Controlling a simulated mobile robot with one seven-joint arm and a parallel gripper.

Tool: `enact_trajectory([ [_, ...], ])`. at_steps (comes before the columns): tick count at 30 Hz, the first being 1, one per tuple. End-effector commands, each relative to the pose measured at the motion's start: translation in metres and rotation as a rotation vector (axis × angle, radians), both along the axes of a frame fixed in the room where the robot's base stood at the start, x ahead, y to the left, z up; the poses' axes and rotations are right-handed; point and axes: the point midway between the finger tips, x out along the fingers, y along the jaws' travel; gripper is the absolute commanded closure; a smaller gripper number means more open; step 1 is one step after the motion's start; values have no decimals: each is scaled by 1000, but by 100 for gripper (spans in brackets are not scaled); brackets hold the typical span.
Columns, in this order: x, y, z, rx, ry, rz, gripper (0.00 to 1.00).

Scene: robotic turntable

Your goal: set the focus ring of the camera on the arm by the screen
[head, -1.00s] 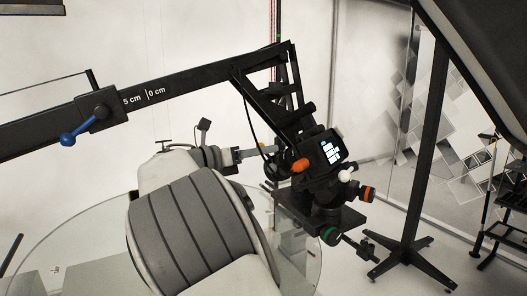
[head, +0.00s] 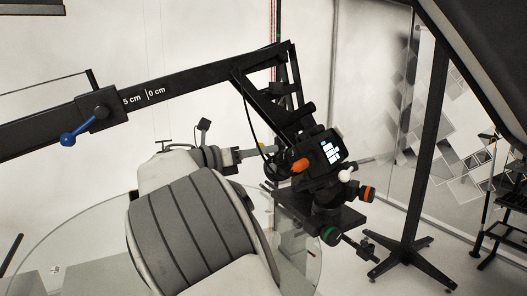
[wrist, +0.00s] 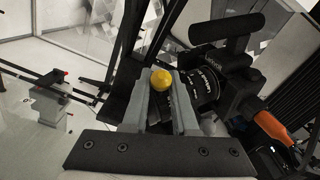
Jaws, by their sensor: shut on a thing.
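The camera (head: 328,150) hangs on the dark boom arm, its lit screen facing me. In the wrist view the camera (wrist: 228,82) is at the right, with its black lens and ring (wrist: 205,84) carrying white lettering. A yellow ball-shaped knob (wrist: 161,80) sits between the tips of my grey gripper fingers, beside the lens. My gripper (wrist: 165,90) is shut on the yellow knob. In the head view my gripper (head: 258,151) reaches the camera's left side. How the knob joins the ring is hidden.
The boom arm (head: 190,84) has a blue-ended lever (head: 68,139) at left. An orange handle (head: 302,165) projects from the camera close to my gripper. A round glass table (head: 75,240) lies below. A black stand (head: 412,258) stands at right.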

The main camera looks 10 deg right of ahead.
Motion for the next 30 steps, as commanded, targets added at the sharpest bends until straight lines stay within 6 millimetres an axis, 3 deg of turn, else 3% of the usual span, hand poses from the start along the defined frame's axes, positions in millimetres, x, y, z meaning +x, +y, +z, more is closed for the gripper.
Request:
enact_trajectory([
  [26,-6,3,-1,-74,-69,63,100],
  [27,-6,3,-1,-74,-69,63,68],
  [30,-6,3,-2,-73,-69,63,56],
])
